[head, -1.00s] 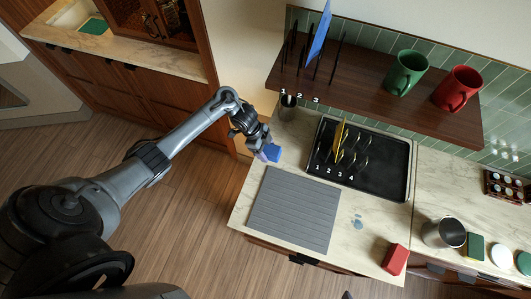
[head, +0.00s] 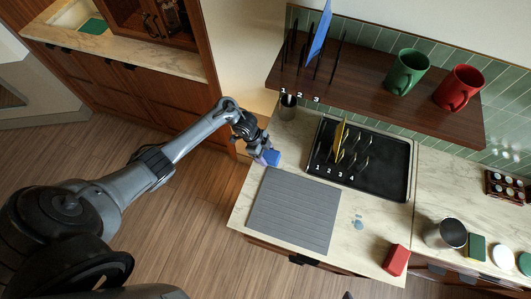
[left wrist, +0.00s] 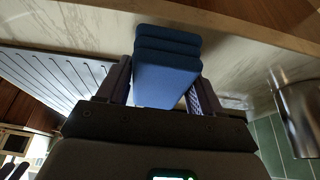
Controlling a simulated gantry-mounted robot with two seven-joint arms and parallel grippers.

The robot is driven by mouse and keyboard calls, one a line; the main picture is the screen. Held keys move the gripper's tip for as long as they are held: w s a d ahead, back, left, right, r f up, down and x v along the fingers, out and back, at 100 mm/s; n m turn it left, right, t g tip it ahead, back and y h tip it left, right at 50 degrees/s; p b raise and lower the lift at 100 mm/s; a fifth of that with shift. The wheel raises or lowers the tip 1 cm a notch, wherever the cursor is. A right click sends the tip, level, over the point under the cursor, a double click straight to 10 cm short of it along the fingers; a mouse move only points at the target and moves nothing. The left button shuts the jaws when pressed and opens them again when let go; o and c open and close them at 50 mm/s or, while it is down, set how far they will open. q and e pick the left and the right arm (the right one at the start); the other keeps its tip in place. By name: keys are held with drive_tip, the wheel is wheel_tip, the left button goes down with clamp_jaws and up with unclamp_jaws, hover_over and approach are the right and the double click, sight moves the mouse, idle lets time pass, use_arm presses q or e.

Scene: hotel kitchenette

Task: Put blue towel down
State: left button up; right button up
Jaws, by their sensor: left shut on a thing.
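The blue towel (head: 271,158) is a small folded block at the left end of the marble counter, just behind the grey ribbed mat (head: 294,210). My left gripper (head: 263,153) is shut on it. In the left wrist view the towel (left wrist: 167,75) shows as folded layers between the two fingers (left wrist: 158,92). It is over or at the counter top; I cannot tell whether it touches the marble. My right gripper is not clearly in view.
A dark metal cup (head: 288,107) stands behind the towel. A black tray (head: 390,165) with a numbered rack and yellow plate is to the right, under a wooden shelf (head: 370,88) with mugs. A red block (head: 396,259) lies at the front right. Bare marble surrounds the mat.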

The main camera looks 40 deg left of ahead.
use_arm(q)
drive_tip(key=shift+f, duration=0.35)
drive_tip(key=o, duration=0.9)
drive_tip(key=shift+o, duration=0.2)
